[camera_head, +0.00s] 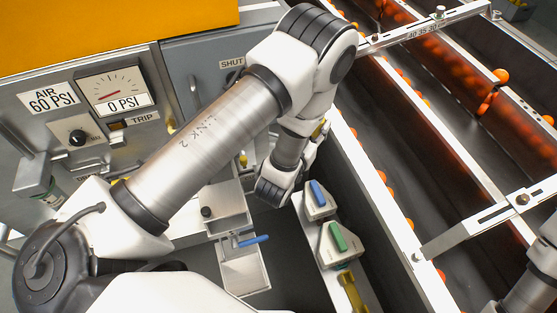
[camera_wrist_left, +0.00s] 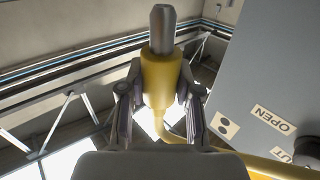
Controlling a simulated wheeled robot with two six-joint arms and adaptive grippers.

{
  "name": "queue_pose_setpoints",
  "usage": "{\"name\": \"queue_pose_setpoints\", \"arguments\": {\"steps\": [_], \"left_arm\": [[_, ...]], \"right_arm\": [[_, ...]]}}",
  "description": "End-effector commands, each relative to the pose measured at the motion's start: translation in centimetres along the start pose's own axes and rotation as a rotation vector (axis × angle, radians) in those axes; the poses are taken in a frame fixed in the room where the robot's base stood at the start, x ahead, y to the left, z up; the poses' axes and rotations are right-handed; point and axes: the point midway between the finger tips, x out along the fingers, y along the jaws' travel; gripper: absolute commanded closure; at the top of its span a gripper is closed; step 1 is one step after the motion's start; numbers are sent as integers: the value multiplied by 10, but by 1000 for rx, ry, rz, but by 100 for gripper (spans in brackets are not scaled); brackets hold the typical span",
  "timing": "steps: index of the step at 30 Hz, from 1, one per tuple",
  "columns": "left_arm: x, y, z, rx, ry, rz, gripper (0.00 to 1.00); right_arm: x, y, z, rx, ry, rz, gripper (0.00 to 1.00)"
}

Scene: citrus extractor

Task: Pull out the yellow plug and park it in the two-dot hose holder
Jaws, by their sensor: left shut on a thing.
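My left gripper (camera_wrist_left: 160,115) is shut on the yellow plug (camera_wrist_left: 158,82). The plug has a grey metal tip that points up in the left wrist view. A yellow hose (camera_wrist_left: 185,137) curves from its lower end toward the lower right. I cannot make out the holder itself. In the head view my left arm hides most of the gripper, with only a small yellow patch beside the wrist. My right gripper is not in view.
A grey panel (camera_wrist_left: 280,60) with an OPEN label (camera_wrist_left: 274,119) stands close on the right. A conveyor (camera_head: 450,130) with oranges lies right. A pressure gauge (camera_head: 109,90) reads 0 PSI.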

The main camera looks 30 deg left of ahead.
Motion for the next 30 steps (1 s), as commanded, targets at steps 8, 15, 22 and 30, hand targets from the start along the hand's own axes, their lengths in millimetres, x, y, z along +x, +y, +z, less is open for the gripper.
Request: {"name": "queue_pose_setpoints", "arguments": {"steps": [8,15,22,30], "left_arm": [[13,-19,119,17,1,-85,100],[-4,-105,180,27,1,-483,100],[-29,-140,172,1,4,-669,100],[-29,-139,169,1,2,-667,100]], "right_arm": [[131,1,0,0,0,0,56],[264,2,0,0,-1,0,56],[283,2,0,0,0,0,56],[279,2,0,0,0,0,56]]}}
